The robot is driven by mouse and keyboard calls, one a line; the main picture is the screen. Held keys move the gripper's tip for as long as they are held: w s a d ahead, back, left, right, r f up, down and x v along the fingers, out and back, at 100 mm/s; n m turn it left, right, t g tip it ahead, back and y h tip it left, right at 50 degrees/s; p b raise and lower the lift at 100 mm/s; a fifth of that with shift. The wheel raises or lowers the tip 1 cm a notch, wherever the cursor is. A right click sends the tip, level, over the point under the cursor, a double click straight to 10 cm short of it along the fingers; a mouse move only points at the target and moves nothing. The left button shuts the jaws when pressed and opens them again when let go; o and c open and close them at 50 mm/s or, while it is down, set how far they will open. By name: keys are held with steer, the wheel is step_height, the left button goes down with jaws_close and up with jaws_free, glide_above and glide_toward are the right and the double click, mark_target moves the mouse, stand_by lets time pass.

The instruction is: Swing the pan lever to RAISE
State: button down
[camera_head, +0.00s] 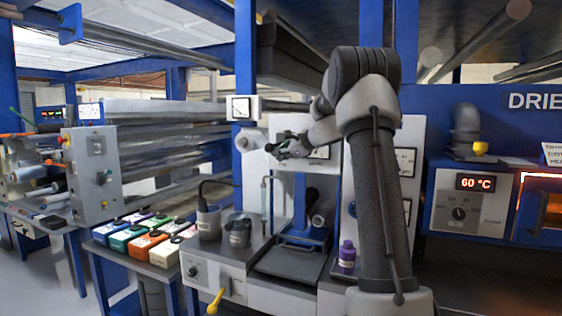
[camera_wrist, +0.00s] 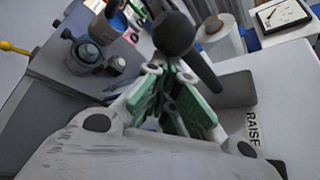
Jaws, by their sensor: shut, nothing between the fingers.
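My gripper (camera_wrist: 166,72) shows green finger pads drawn together in the wrist view, with nothing held. A lever with a round black knob (camera_wrist: 174,34) stands just beyond the fingertips there, its dark bar slanting down to the right. I cannot tell whether the fingers touch it. The word RAISE (camera_wrist: 252,128) is printed on the pale panel to the right of the gripper. In the head view my gripper (camera_head: 287,148) is in front of the white panel on the machine's upright. The lever is not clearly distinguishable there; my gripper and arm cover part of that panel.
A purple bottle (camera_head: 347,257) stands on the bench, right of the blue press-like frame (camera_head: 302,238). Two grey pots (camera_head: 209,222) stand to its left. Several coloured boxes (camera_head: 128,240) line the left bench. A drier panel (camera_head: 470,200) reading 60 °C is at right.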

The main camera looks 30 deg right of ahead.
steer(key=shift+s+a+r+m+g+y, duration=0.1)
steer(key=shift+r+m+g+y, duration=0.45)
steer(key=shift+r, duration=0.7)
steer(key=shift+r+m+g+y, duration=0.35)
steer(key=shift+r+m, duration=0.3)
steer(key=shift+r, duration=0.6)
steer(key=s+d+r, duration=0.1)
steer(key=s+d, duration=0.4)
steer(key=s, duration=0.2)
steer(key=shift+s+d, duration=0.25)
steer(key=shift+d, duration=0.05)
